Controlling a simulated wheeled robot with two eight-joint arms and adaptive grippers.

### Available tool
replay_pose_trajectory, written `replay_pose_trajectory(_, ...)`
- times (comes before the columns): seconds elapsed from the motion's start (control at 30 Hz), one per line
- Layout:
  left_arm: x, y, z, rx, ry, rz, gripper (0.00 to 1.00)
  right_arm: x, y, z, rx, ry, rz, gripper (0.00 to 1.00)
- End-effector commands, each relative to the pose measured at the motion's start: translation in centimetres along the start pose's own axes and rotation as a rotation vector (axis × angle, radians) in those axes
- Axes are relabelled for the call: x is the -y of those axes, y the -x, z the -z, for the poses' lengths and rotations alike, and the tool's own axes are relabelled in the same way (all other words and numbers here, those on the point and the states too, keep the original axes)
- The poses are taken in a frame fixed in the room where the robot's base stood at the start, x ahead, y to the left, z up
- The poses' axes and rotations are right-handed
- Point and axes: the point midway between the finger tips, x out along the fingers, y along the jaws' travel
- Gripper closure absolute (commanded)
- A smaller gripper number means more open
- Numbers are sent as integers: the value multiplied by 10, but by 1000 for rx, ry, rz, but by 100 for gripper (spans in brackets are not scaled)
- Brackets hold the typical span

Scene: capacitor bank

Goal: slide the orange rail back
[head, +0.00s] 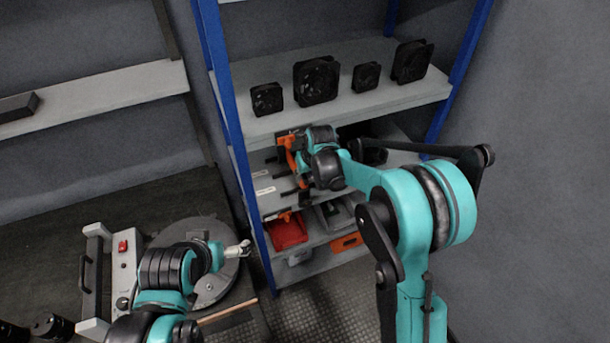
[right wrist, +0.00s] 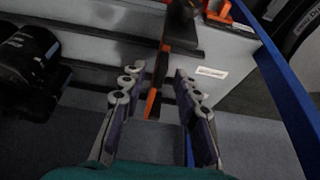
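The orange rail (head: 288,151) is a narrow orange and black piece at the left side of the blue-posted shelf, just under the top board. In the right wrist view an orange and black strip (right wrist: 155,88) runs up between my fingers to a black block. My right gripper (right wrist: 160,72) is open, with one finger on each side of the strip and a gap on both sides. In the head view my right wrist hides much of the rail. My left gripper (head: 240,249) is over the round grey plate, far from the rail; its finger gap is too small to judge.
Several black fans (head: 317,80) stand on the top board (head: 400,98). Below are a red bin (head: 289,232) and an orange bin (head: 347,242). A blue post (right wrist: 285,90) is right of my right gripper. A round plate (head: 205,290) lies on the left bench.

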Motion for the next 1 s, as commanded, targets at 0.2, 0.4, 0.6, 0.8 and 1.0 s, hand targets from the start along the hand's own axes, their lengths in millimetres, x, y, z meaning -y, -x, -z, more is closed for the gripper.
replay_pose_trajectory(0.2, 0, 0, 0, 0, 0, 0, 0, 0, 42, 0, 0, 0, 0, 69)
replay_pose_trajectory(0.4, 0, 0, 0, 0, 0, 0, 0, 0, 84, -1, 0, 0, 0, 69)
replay_pose_trajectory(0.6, 0, 0, 0, 0, 0, 0, 0, 0, 108, 0, 0, 0, 0, 69)
replay_pose_trajectory(0.8, 0, 0, 0, 0, 0, 0, 0, 0, 113, 0, 0, 0, 0, 69)
replay_pose_trajectory(1.0, 0, 0, 0, 0, 0, 0, 0, 0, 113, 0, 0, 0, 0, 69)
